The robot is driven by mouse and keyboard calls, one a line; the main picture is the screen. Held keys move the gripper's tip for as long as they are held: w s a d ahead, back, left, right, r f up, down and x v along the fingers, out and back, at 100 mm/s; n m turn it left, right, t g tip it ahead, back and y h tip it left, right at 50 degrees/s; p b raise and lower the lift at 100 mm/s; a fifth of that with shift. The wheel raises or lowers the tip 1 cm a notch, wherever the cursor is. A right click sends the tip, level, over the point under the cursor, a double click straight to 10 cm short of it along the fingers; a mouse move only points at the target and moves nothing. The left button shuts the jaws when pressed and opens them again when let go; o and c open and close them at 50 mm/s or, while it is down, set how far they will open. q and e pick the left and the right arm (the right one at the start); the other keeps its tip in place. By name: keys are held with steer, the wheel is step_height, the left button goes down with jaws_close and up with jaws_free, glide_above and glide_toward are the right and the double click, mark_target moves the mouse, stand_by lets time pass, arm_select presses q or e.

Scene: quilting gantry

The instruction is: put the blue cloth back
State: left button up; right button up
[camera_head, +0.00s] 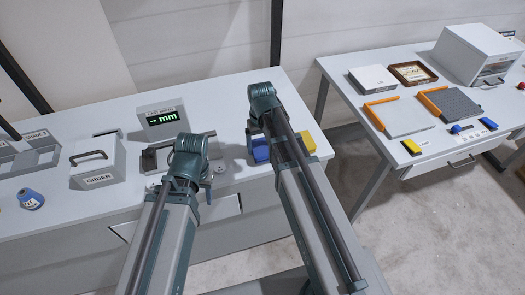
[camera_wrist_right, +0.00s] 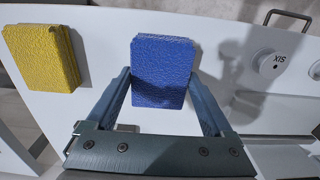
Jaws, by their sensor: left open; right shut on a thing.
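The blue cloth (camera_head: 260,150), a thick textured block, is at the right end of the near table. It also shows between the fingers of my right gripper (camera_wrist_right: 164,98) in the right wrist view, where the cloth (camera_wrist_right: 162,65) is clasped from both sides. My right arm hides part of it in the head view. I cannot tell how far it is above the table. A similar yellow cloth (camera_head: 307,142) lies beside it, apart from the gripper, and also shows in the right wrist view (camera_wrist_right: 42,57). My left gripper (camera_head: 200,187) is open near the table's front edge.
A grey ORDER box (camera_head: 97,163) with a handle and a gauge with a green mm display (camera_head: 162,117) stand left. A blue round piece (camera_head: 31,199) is at far left. A second table (camera_head: 355,97) at right holds boards, a drawer cabinet and small coloured items. A gap separates the tables.

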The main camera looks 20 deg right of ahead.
steer(key=shift+s+a+f, duration=0.1)
steer(key=shift+a+f, duration=0.1)
steer(key=shift+f, duration=0.5)
arm_select(q)
steer(key=shift+a+f, duration=0.1)
steer(key=shift+f, duration=0.55)
arm_select(e)
steer(key=shift+d, duration=0.1)
steer(key=shift+f+b, duration=0.15)
steer(key=shift+b, duration=0.2)
arm_select(q)
steer(key=shift+f, duration=0.15)
arm_select(e)
steer(key=o, duration=1.1)
steer(key=shift+c, duration=0.2)
